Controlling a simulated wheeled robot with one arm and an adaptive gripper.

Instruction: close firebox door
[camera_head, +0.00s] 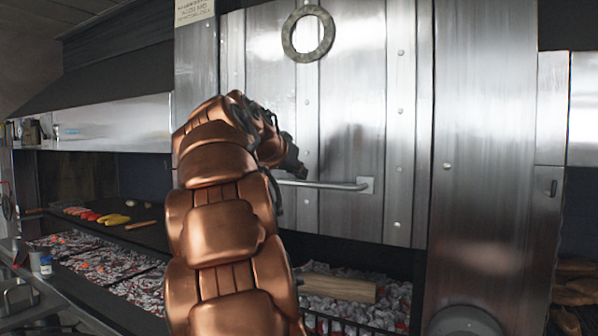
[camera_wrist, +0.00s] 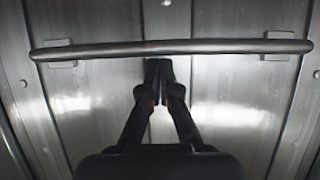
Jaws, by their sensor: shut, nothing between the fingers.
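The firebox door (camera_head: 345,130) is a riveted steel panel with a horizontal bar handle (camera_head: 325,185) near its lower edge. The door is raised, with an opening below it where embers and a log show. In the wrist view the handle (camera_wrist: 200,47) runs across the upper part, in front of the door face (camera_wrist: 230,105). My gripper (camera_wrist: 159,68) is shut and empty, its fingertips just below the middle of the bar in the picture. I cannot tell whether they touch the bar or the door. In the head view my copper arm hides the handle's left end and most of the gripper.
A log (camera_head: 340,288) lies on embers under the door. At left, a dark griddle (camera_head: 150,232) holds vegetables, with more ember beds below and a small container (camera_head: 41,263) at the edge. Firewood (camera_head: 575,285) sits at right.

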